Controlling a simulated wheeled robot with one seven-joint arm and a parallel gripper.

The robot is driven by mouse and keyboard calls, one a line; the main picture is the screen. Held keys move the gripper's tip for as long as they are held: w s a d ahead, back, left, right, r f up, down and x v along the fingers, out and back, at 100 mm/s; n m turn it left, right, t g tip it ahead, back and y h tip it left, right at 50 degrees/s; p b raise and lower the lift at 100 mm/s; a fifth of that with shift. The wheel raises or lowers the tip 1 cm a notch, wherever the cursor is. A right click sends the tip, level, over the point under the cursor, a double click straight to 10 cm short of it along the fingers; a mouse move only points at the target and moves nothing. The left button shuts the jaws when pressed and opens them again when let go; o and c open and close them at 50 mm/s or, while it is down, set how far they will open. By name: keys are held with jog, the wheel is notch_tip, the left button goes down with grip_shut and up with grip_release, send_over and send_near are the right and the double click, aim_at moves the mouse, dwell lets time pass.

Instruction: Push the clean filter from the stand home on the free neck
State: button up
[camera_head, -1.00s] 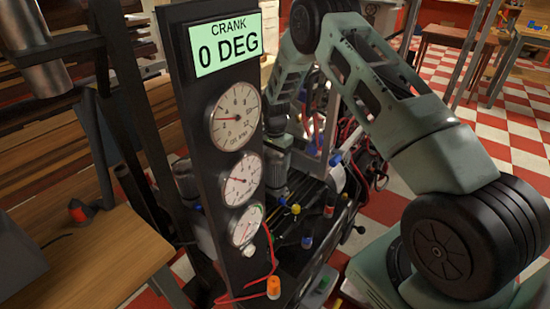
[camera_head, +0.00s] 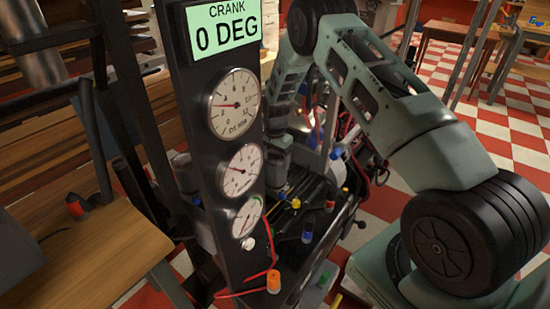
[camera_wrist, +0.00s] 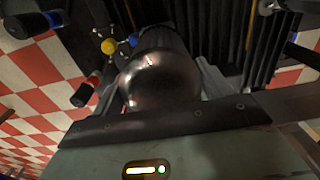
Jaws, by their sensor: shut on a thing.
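A dark, shiny, rounded body, which looks like the filter (camera_wrist: 158,78), fills the middle of the wrist view. My gripper (camera_wrist: 160,95) is shut on it, with a finger at each side and the dark palm edge below. Its far end is hidden, so I cannot tell whether it touches a neck. In the head view my forearm reaches down behind the gauge panel (camera_head: 185,90), and the fingers and filter cannot be made out there. I cannot pick out the stand or the free neck in either view.
The panel carries a "CRANK 0 DEG" display (camera_head: 222,27) and three dials. Beside it is dark machinery with hoses and a yellow knob (camera_head: 296,203); a yellow knob also shows in the wrist view (camera_wrist: 109,46). A wooden bench (camera_head: 95,250) stands at left. Checkered floor lies at right.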

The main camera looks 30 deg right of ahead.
jog(key=shift+f, duration=0.2)
jog(key=o, duration=1)
jog(key=shift+c, duration=0.2)
notch_tip(320, 180, up, 18)
jog(key=shift+f+p, duration=0.25)
jog(key=shift+p, duration=0.15)
jog(key=shift+s, duration=0.1)
